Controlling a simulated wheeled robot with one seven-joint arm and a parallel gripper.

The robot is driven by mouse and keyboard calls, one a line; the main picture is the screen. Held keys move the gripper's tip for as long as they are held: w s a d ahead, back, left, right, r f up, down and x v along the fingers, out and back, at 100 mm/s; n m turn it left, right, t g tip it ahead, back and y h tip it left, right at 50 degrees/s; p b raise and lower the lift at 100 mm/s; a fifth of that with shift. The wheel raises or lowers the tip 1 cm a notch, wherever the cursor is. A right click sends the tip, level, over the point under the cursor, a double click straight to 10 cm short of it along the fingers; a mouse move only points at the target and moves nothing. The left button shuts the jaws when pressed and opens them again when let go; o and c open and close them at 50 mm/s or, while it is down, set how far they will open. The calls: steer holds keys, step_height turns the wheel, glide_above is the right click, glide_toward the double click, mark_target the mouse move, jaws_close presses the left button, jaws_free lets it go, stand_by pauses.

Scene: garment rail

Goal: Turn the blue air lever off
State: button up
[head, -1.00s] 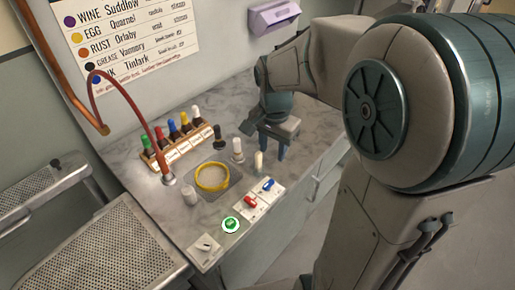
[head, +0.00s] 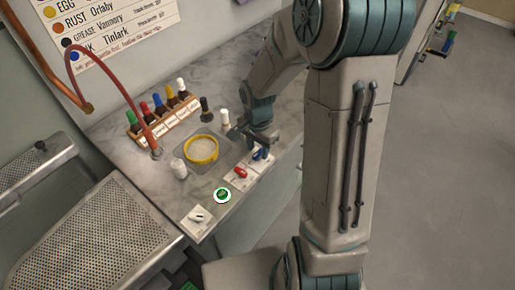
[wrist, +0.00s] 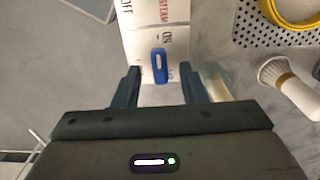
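The blue air lever (head: 260,154) sits on a white plate on the counter, to the right of the red lever (head: 240,172). In the wrist view the blue lever (wrist: 159,66) stands upright in the picture, between and slightly beyond my fingertips. My gripper (wrist: 160,75) is open, with one finger on each side of the lever and a visible gap on both sides. In the head view my gripper (head: 250,143) is low over the counter at the blue lever, partly covering it. The plate (wrist: 146,38) shows printed words, including OFF, STEAM and ON.
The floor at right is clear.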

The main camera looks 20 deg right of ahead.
steer(key=shift+f, duration=0.5)
jaws_close()
